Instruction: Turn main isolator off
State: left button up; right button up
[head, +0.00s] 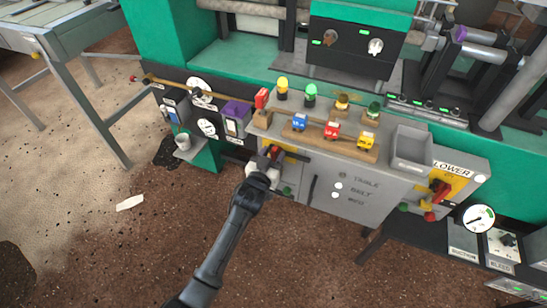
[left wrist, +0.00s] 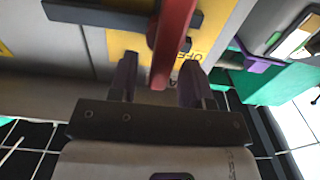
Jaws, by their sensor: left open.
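A red switch handle (head: 275,153) sits on a yellow plate (head: 291,149) at the left of the grey cabinet front. My left gripper (head: 269,165) is right at this handle in the head view. In the left wrist view the red handle (left wrist: 173,45) reaches between the two dark fingers of my open left gripper (left wrist: 158,78). I cannot tell whether either finger touches it. The yellow plate (left wrist: 208,35) carries partly hidden lettering beside the handle. A dark bar (left wrist: 115,14) crosses near the handle. My right gripper is not in view.
A second red handle (head: 439,190) is on the yellow BLOWER plate at the right. Above, a wooden ledge (head: 310,139) holds small toy-like vehicles, with coloured knobs behind. A grey tray (head: 411,148) stands right of them. The brown floor in front is mostly clear.

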pick_arm(q)
jog(key=shift+w+d, duration=0.1)
jog(key=shift+w, duration=0.1)
grip_shut()
dwell(0.4)
